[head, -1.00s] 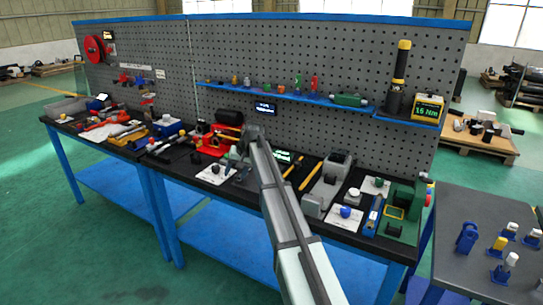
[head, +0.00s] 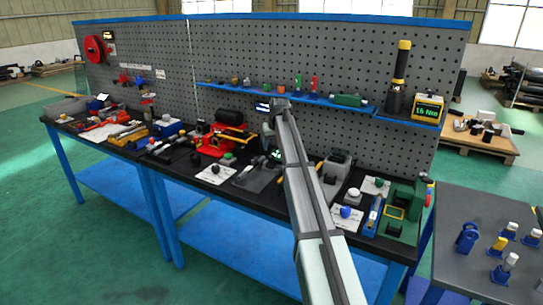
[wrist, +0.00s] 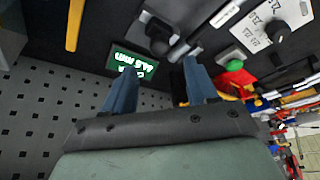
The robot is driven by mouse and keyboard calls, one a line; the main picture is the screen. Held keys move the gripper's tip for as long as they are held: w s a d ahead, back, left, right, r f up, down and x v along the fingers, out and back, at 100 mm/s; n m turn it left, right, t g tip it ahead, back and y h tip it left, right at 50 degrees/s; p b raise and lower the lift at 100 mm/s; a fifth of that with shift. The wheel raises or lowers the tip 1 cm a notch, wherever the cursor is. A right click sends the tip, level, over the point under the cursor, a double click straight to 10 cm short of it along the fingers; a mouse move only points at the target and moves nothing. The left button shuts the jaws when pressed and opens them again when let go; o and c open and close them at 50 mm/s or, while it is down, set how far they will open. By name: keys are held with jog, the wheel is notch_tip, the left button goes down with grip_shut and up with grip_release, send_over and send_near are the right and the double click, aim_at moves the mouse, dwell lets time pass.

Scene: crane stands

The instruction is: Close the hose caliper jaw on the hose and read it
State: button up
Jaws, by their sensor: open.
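My gripper (wrist: 160,78) shows in the wrist view as two blue-grey fingers, apart, with no object seen held between them. Past the fingertips lies a dark block-like device (wrist: 158,35), perhaps part of the hose caliper. Beside it is a lit green display (wrist: 133,62) with white characters, tilted and too blurred to read surely. In the head view the display (head: 276,155) is partly hidden by my gripper (head: 267,136), which is above the back of the bench. I cannot clearly tell the hose from the caliper jaw.
A grey mat (head: 255,178) lies in front on the black bench. A red machine (head: 220,138) stands left, a grey block device (head: 337,165) right. A blue shelf (head: 300,97) with small items runs behind. A yellow bar (wrist: 74,25) shows in the wrist view.

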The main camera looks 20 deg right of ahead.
aim_at(271, 156)
jog(key=shift+x, duration=3.45)
jog(key=shift+c, duration=0.2)
